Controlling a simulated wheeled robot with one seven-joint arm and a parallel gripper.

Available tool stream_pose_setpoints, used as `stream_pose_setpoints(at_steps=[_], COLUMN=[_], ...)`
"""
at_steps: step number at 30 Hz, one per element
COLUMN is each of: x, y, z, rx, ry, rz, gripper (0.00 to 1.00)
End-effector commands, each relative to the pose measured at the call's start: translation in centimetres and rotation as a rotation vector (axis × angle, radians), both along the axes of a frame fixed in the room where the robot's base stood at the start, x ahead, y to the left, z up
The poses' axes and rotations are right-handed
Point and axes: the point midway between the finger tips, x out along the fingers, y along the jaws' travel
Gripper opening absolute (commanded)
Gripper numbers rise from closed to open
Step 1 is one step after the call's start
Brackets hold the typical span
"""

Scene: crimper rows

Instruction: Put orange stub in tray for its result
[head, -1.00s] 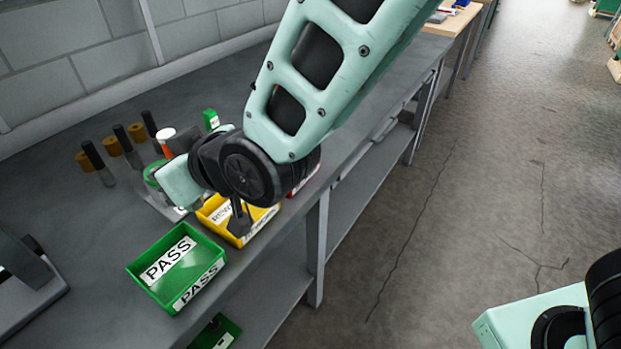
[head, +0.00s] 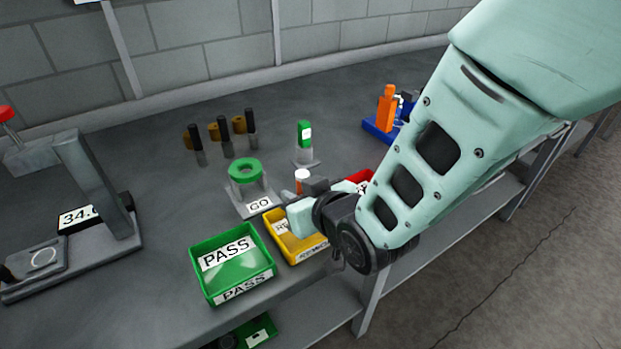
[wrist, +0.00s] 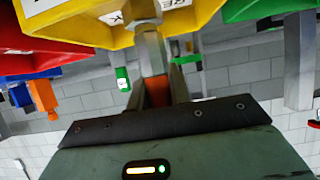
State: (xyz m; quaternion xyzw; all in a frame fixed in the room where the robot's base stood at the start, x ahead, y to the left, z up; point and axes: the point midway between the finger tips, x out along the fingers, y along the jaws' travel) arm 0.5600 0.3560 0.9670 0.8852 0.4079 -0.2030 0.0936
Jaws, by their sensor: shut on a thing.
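My gripper (head: 318,197) is shut on the orange stub (head: 301,187), whose pale top shows above my gripper in the head view. In the wrist view the orange part (wrist: 157,92) sits between my fingers, and a grey faceted shank (wrist: 153,52) overlaps the yellow tray (wrist: 88,35). The stub is at the back of the yellow REWORK tray (head: 301,254); its height over it is unclear. The green PASS tray (head: 205,284) stands left of it. A red tray (head: 360,177) is right, mostly hidden by my arm.
A green ring gauge marked GO (head: 245,172) stands behind the trays. Several black-handled pieces (head: 223,128) stand further back. A green block on a stand (head: 304,135) and a blue holder with an orange piece (head: 386,105) are behind.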

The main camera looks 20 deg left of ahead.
Motion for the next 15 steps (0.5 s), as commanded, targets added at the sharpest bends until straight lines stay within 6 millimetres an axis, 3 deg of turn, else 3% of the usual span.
stream_pose_setpoints(at_steps=[13, 14, 15], x=[0.0, -0.02, -0.02], y=[0.03, 0.02, 0.02], z=[-0.97, -0.99, -0.88], rx=[0.002, 0.001, 0.001], ry=[-0.001, 0.0, 0.0], rz=[0.001, 0.001, 0.001], gripper=[0.0, 0.23, 0.34])
